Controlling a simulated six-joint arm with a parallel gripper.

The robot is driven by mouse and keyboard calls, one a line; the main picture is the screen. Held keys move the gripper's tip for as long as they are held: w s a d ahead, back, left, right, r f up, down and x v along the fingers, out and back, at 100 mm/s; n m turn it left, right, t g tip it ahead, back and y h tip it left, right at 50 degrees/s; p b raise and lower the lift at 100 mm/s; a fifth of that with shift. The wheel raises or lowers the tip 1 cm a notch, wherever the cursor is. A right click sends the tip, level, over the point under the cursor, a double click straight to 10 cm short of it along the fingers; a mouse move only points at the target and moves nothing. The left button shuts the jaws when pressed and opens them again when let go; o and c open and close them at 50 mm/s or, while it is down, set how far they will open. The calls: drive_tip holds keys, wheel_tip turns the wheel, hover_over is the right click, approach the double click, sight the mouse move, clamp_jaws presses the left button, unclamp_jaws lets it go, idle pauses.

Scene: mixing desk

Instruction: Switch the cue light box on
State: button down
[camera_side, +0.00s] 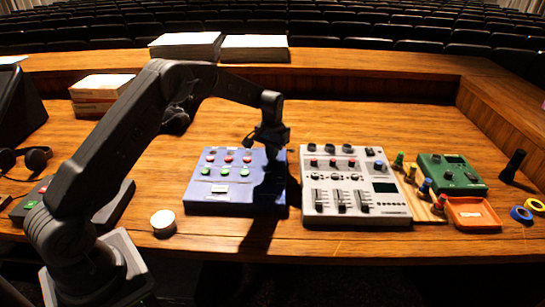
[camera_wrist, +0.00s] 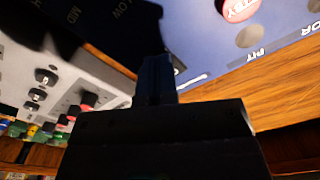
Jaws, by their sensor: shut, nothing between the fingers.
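The cue light box, taken as the blue box (camera_side: 232,197) with red and green buttons, sits left of the grey mixer in the side view. It also shows in the wrist view (camera_wrist: 285,42), with a red button marked "STBY" (camera_wrist: 238,7) cut off at the top edge. My gripper (camera_side: 272,165) is over the right part of the box, pointing down; its dark fingers and shadow hide that part. In the wrist view the gripper fingers (camera_wrist: 155,75) are together and empty. Dark panel lettering reads "MID" and "LOW". I cannot tell whether the fingers touch the box, nor see a switch clearly.
The grey mixer (camera_side: 350,190) with knobs and faders stands close right of the box. Beyond it are a green box (camera_side: 452,175), an orange tray (camera_side: 472,212) and tape rolls (camera_side: 521,214). A white round tub (camera_side: 163,222) stands front left. Paper stacks (camera_side: 186,46) lie behind.

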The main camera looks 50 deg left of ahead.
drive_tip(key=shift+f, duration=0.35)
drive_tip(key=shift+r, duration=3.55)
